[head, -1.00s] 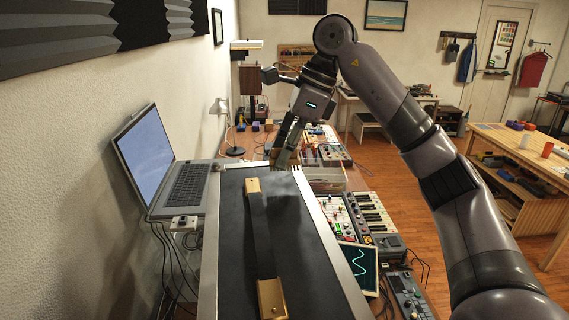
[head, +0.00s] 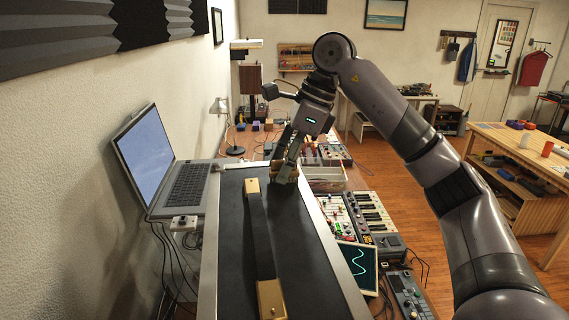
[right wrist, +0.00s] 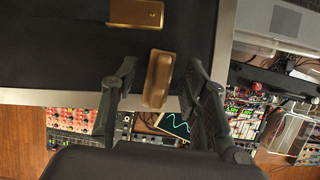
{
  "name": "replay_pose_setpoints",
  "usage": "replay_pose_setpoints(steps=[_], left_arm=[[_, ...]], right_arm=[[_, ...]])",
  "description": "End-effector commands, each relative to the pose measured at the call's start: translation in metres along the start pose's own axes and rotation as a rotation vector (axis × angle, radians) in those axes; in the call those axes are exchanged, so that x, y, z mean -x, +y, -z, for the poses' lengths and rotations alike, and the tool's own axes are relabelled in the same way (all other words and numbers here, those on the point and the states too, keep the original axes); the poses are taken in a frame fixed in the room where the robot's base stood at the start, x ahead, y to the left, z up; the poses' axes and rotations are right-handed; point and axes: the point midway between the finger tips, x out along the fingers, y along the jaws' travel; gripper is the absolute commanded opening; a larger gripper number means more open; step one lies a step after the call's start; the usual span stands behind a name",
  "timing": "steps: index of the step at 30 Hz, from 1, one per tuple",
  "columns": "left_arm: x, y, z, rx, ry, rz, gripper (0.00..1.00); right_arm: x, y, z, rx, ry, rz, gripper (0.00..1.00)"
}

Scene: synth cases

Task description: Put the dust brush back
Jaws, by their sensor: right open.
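A brown wooden block-like piece, apparently the dust brush (right wrist: 158,85), lies near the metal-trimmed edge of a large black case (head: 230,230). In the right wrist view it is between the two dark fingers of my right gripper (right wrist: 161,70), with gaps at both sides. The fingers are open. In the head view the right gripper (head: 285,172) is low over the far part of the case top, and its fingers partly hide the brown piece. Its bristles do not show clearly. My left gripper is not in view.
A black handle strap with brass ends (head: 270,295) runs along the case top. A laptop (head: 160,165) stands at the left by the wall. Synth modules, a keyboard (head: 370,212) and a small scope (head: 358,265) lie right of the case. Cables hang at the left.

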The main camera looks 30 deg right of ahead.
Motion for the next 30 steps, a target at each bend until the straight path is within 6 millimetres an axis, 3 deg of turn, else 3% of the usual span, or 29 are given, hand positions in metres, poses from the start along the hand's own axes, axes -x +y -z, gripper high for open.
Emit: replay_pose_setpoints(steps=[8,13,21,30], left_arm=[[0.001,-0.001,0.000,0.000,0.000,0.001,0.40],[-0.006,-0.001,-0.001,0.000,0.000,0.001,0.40],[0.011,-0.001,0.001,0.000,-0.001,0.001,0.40],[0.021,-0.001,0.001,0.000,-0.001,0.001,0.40]], right_arm=[[0.006,0.000,-0.002,0.000,-0.001,0.001,0.41],[0.034,0.000,-0.002,0.002,-0.006,0.003,0.41],[0.090,0.000,-0.003,0.000,-0.001,0.005,0.41],[0.121,0.000,-0.002,0.000,0.000,0.001,0.41]])
